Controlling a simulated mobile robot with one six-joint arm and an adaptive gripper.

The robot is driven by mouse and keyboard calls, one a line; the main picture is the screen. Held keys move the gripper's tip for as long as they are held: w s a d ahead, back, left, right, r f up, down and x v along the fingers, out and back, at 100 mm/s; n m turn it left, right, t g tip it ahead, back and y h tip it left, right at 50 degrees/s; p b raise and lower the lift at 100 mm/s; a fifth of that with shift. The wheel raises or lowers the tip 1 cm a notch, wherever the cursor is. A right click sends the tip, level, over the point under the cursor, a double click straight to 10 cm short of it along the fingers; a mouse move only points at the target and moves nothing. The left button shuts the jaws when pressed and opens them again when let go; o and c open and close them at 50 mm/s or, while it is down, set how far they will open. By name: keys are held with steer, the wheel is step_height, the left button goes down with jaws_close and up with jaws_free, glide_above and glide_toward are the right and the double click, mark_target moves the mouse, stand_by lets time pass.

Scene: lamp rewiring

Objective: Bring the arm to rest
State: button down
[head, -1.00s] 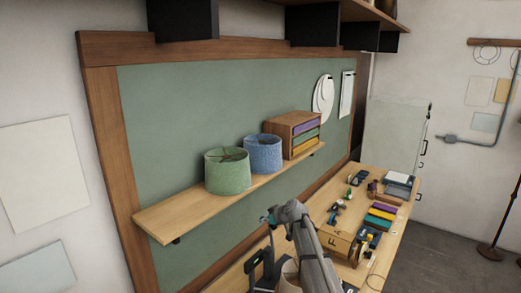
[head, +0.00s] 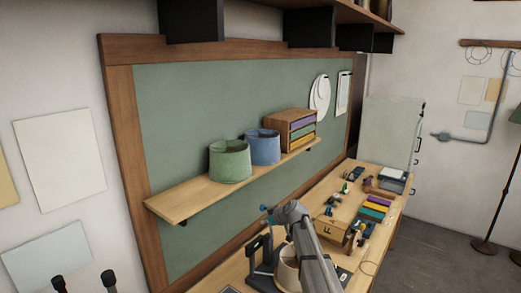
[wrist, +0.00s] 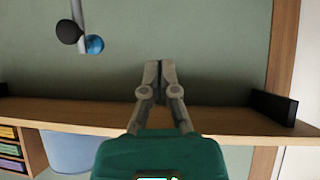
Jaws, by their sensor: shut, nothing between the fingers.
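My arm (head: 317,250) rises from the lower edge of the head view, over the workbench (head: 234,273), with its upper joint in front of the green wall panel. I cannot make out my gripper in the head view. In the wrist view my gripper (wrist: 158,82) is shut and empty, its fingertips together in front of the green panel (wrist: 200,40). The wrist picture appears upside down, with the wall shelf (wrist: 60,112) crossing behind the fingers. No contact between the fingers and the shelf is visible.
A wooden box (head: 330,231), coloured trays (head: 374,207) and small parts crowd the bench.

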steer(key=s+d+f+m+g+h+b, duration=0.2)
steer(key=s+d+f+b, duration=0.3)
steer(key=s+f, duration=0.3)
steer(key=s+d+f+m+g+h+b, duration=0.3)
steer(key=s+f, duration=0.6)
steer(key=s, duration=0.7)
steer(key=s+d+f+m+g+h+b, duration=0.2)
steer(key=s+d+f+m+b, duration=0.2)
steer(key=s, duration=0.9)
steer(key=d+f+b, duration=0.3)
steer(key=f+b, duration=0.1)
steer(key=b, duration=0.1)
steer(key=shift+f+m+b, duration=0.2)
steer(key=shift+m+b, duration=0.15)
steer(key=shift+m, duration=0.05)
